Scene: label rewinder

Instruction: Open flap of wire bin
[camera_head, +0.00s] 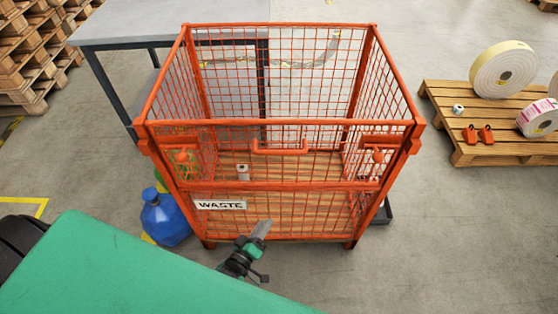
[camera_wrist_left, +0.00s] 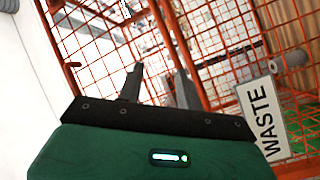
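The orange wire bin (camera_head: 281,124) stands on the floor in the middle of the head view. Its upper front flap (camera_head: 280,168) looks upright and closed, with an orange handle (camera_head: 280,149) at its top bar. Orange knobs show at the left (camera_head: 182,156) and right (camera_head: 378,155) of the flap. A WASTE sign (camera_head: 220,205) hangs on the lower front mesh; it also shows in the left wrist view (camera_wrist_left: 263,118). My left gripper (camera_head: 262,228) is in front of the lower mesh, below the handle. In the wrist view its two fingers (camera_wrist_left: 160,85) are apart with nothing between them. My right gripper is out of view.
A small white roll (camera_head: 243,172) is inside the bin. A grey table (camera_head: 130,27) is behind left. A pallet (camera_head: 500,140) with label rolls lies at right. Floor right of the bin is mostly free.

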